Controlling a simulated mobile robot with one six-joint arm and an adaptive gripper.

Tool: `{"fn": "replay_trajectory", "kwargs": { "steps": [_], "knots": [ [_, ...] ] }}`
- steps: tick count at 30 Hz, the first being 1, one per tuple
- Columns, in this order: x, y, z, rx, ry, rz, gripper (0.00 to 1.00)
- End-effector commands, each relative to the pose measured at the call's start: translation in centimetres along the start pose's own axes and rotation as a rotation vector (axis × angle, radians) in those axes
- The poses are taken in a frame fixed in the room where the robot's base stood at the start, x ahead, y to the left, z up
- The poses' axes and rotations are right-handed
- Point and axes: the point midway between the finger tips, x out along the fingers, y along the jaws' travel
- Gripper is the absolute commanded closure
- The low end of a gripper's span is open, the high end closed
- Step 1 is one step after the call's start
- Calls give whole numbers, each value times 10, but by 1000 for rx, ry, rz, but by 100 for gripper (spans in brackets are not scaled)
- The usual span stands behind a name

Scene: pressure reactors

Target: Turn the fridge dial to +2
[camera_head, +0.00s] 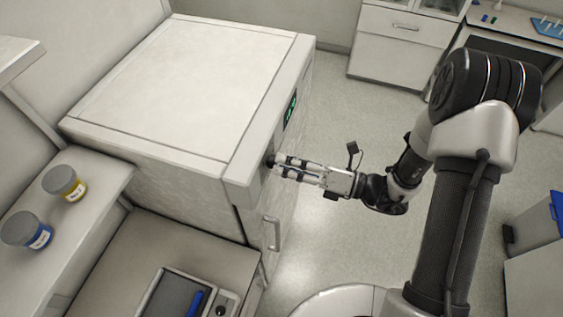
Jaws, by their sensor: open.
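The fridge (190,85) is a white, box-shaped cabinet, seen from above, with its front facing right. A green-lit display (290,111) sits on its front panel. A small dark dial (270,161) shows on the same panel, nearer the camera than the display. My gripper (277,166) reaches in from the right, its open fingers at the dial. I cannot tell whether the fingers touch it. The dial's markings and the display's digits are too small to read.
A door handle (273,233) sticks out below my gripper. Jars with a yellow label (66,184) and a blue label (27,231) stand on the left shelf. A device (185,297) sits at the bottom. Drawers (403,45) stand at the back. Floor right of the fridge is clear.

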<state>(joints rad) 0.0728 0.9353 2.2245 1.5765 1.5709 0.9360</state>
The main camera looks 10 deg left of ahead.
Motion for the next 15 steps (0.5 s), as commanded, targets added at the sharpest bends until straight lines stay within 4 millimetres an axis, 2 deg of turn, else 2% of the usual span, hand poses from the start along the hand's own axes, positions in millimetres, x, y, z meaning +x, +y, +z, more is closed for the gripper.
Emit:
{"fn": "replay_trajectory", "kwargs": {
  "steps": [9,15],
  "knots": [
    [-69,-1,1,-1,-5,-4,52],
    [-95,0,0,-1,-3,-1,52]
  ]
}}
